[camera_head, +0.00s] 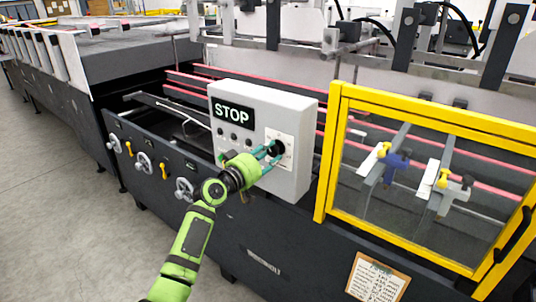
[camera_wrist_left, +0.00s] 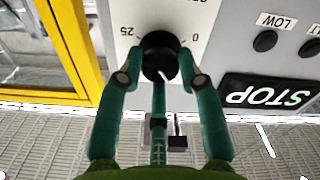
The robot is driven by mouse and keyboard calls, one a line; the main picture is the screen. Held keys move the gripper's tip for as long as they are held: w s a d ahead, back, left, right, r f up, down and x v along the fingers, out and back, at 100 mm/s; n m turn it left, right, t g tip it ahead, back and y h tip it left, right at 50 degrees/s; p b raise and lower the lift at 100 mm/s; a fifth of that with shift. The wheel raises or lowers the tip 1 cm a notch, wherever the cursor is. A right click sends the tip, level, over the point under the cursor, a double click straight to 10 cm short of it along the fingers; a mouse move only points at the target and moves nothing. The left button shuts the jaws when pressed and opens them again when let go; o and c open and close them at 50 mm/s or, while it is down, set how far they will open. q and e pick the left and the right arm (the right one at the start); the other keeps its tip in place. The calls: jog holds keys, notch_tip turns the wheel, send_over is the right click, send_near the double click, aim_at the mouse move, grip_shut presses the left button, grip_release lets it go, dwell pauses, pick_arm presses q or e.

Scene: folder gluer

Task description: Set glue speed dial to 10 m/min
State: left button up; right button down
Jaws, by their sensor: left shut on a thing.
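The glue speed dial (camera_head: 277,147) is a black round knob on the front of a grey control box (camera_head: 297,112). My left gripper (camera_head: 270,154) reaches it from the lower left, its teal fingers on either side of the knob. In the left wrist view, which shows the panel upside down, the dial (camera_wrist_left: 158,52) sits between the fingertips of my left gripper (camera_wrist_left: 160,68), which is shut on it. A white pointer mark shows near the knob's lower edge. The marks 25 and 0 show beside the knob; other scale marks are hidden or unreadable. My right gripper is not in view.
A STOP label (camera_head: 233,114) and several small black buttons are on the same box. A yellow-framed clear guard (camera_head: 328,150) stands to the right. Handwheels (camera_head: 143,162) line the machine's dark side at left. A clipboard (camera_head: 378,281) hangs at lower right.

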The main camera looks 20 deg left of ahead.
pick_arm(q)
jog(key=n, duration=0.3)
jog(key=n+p, duration=0.1)
jog(key=n, duration=0.1)
jog(key=shift+d+f, duration=0.2)
jog(key=shift+f, duration=0.25)
dwell(0.3)
jog(key=o, duration=1.1)
jog(key=shift+o, duration=0.2)
jog(key=shift+r, duration=0.2)
jog(key=shift+r, duration=0.1)
jog(key=shift+s+a, duration=0.35)
jog(key=shift+s, duration=0.2)
jog(key=v, duration=1)
jog(key=shift+s, duration=0.45)
